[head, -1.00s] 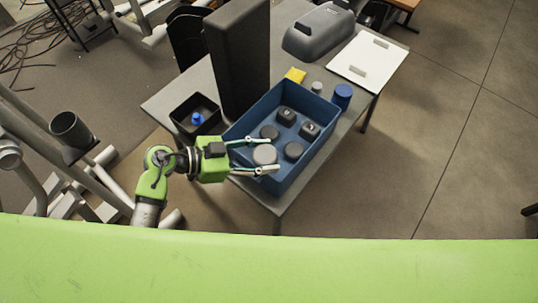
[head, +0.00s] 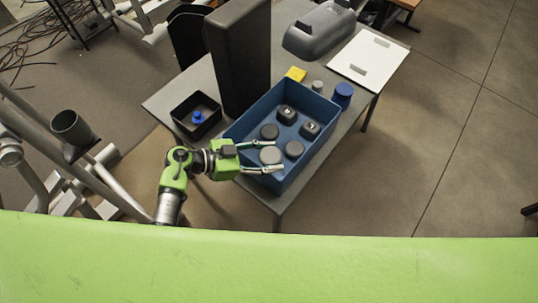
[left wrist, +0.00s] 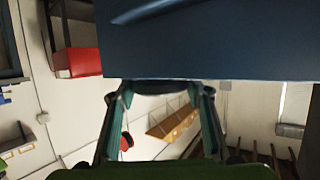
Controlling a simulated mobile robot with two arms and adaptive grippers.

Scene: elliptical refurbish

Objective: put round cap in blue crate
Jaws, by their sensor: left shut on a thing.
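The blue crate (head: 297,172) stands on the grey table. The grey round cap (head: 270,155) is between the fingers of my left gripper (head: 264,157), over the near-left end of the crate. The gripper is shut on the cap. Its height above the crate floor is hard to tell. In the left wrist view the two fingers (left wrist: 160,93) flank a thin dark edge of the cap (left wrist: 158,87), with a blue crate wall (left wrist: 220,45) across the top. Several dark round and square pieces lie inside the crate. My right gripper is not in view.
A tall dark box (head: 238,65) and a small black bin (head: 196,115) with a blue piece stand left of the crate. A white board (head: 368,58) lies farther right.

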